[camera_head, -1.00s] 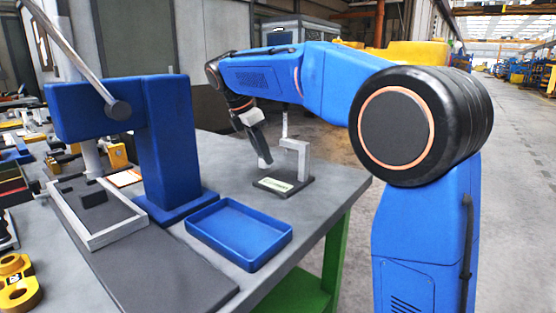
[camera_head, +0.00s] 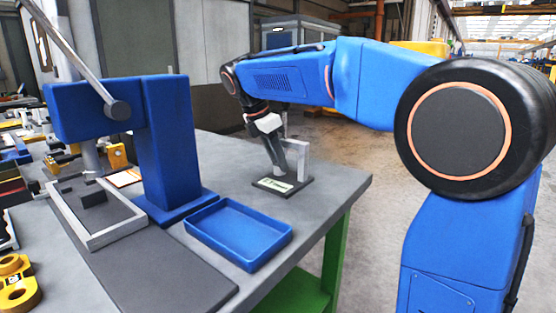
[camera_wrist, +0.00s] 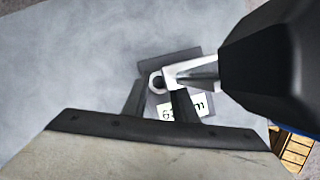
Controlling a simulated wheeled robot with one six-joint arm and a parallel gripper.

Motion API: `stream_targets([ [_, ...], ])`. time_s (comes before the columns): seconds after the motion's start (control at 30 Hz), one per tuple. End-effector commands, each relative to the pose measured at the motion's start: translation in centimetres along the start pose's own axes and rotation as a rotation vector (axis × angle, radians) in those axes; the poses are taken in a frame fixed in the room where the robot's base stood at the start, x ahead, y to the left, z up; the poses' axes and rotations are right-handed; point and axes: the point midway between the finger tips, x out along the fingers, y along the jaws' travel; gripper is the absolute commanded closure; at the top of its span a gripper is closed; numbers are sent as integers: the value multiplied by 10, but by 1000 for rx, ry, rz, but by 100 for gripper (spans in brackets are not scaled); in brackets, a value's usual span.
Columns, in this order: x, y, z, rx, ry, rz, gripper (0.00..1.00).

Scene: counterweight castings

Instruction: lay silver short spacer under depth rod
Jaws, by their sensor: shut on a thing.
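My gripper (camera_head: 279,170) reaches down in front of the grey bracket of the depth gauge (camera_head: 303,152), low over its dark base plate (camera_head: 293,191). In the wrist view its two dark fingers (camera_wrist: 158,92) are shut on a small round silver short spacer (camera_wrist: 157,77), whose dark hole shows between them. The spacer appears beside the end of the pale bracket arm (camera_wrist: 188,72); I cannot tell whether it touches the plate. The depth rod is mostly hidden; a thin upright piece (camera_head: 285,122) shows behind my gripper.
A white label (camera_head: 275,184) lies on the base plate. An empty blue tray (camera_head: 238,262) and a blue column stand (camera_head: 168,150) are to the left. A grey-framed tray (camera_head: 120,232) lies further left. The grey tabletop (camera_head: 335,190) is clear right of the plate.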

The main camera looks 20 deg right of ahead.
Motion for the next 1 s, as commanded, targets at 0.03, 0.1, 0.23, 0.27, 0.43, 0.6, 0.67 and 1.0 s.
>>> stream_targets([
  [0.03, 1, 0, 0, 0, 0, 0, 100],
  [0.1, 1, 0, 0, 0, 0, 0, 60],
  [0.23, 1, 0, 0, 0, 0, 0, 56],
  [0.27, 1, 0, 0, 0, 0, 0, 56],
  [0.43, 0, 0, 0, 0, 0, 0, 56],
  [0.6, -12, 1, 0, 0, 0, 3, 56],
  [0.67, -21, 1, 0, 0, 0, 3, 56],
  [1.0, -86, 1, 0, 0, 0, 3, 56],
])
